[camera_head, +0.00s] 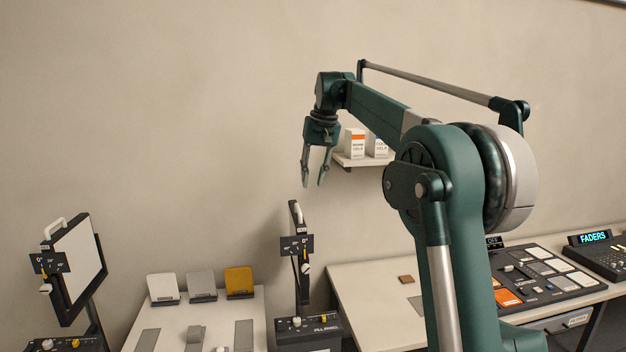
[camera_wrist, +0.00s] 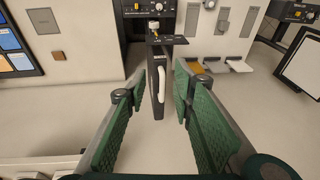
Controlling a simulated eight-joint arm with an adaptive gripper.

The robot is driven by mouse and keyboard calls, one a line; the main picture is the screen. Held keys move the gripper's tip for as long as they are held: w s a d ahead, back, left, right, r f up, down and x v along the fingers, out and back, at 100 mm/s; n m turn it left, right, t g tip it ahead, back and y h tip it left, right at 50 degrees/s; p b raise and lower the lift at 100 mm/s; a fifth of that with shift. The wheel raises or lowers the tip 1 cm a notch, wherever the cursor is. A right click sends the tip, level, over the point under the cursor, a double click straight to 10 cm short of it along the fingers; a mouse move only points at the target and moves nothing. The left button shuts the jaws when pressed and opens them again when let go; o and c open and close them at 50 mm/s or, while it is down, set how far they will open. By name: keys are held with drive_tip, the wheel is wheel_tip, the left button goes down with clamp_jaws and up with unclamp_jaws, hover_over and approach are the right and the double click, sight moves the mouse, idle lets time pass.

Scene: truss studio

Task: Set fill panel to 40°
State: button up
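The fill panel (camera_head: 299,228) is a dark, narrow panel seen nearly edge-on, with a pale handle near its top. It stands on a dark base (camera_head: 308,329) lettered FILL PANEL. A black angle scale (camera_head: 296,245) sits at its side with a pale knob (camera_head: 305,269) below it; the angle reading is too small to tell. My gripper (camera_head: 313,184) is open and empty, pointing down above the panel's top. In the wrist view the panel (camera_wrist: 157,95) shows between my two spread fingers, apart from both, with the scale plate (camera_wrist: 168,40) beyond it.
Another framed white panel (camera_head: 78,258) stands at the left. White, grey and mustard cards (camera_head: 239,282) stand on the table between. A wall shelf (camera_head: 360,161) with small boxes is right of my gripper. A pad controller (camera_head: 540,278) and fader unit lie on the right table.

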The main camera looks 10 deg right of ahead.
drive_tip(key=shift+f, duration=0.1)
drive_tip(key=c, duration=0.6)
drive_tip(key=shift+s+f+b, duration=0.25)
drive_tip(key=shift+f+b, duration=0.15)
drive_tip(key=shift+f, duration=0.15)
clamp_jaws()
drive_tip(key=s+a+f+n+t+h+b, duration=0.25)
drive_tip(key=f+b, duration=0.35)
drive_tip(key=f, duration=0.7)
drive_tip(key=s+a+f+n+t+h+b, duration=0.1)
drive_tip(key=a+f+n+t+b, duration=0.3)
drive_tip(key=f, duration=0.8)
drive_tip(key=s+a+f+n+t+h+b, duration=0.1)
drive_tip(key=f+h+b, duration=0.1)
drive_tip(key=f+b, duration=0.8)
drive_tip(key=w+a+f+t+h, duration=0.1)
drive_tip(key=w+a+f+h, duration=0.2)
drive_tip(key=w, duration=0.6)
drive_tip(key=w+a+f+n+t+h, duration=0.1)
drive_tip(key=w+a+f+h, duration=0.2)
drive_tip(key=w, duration=0.7)
drive_tip(key=w+a+f+n+t+h+p, duration=0.1)
drive_tip(key=w+a+f+h, duration=0.2)
drive_tip(key=w+f, duration=0.6)
drive_tip(key=shift+w+a, duration=0.15)
drive_tip(key=shift+a, duration=1.25)
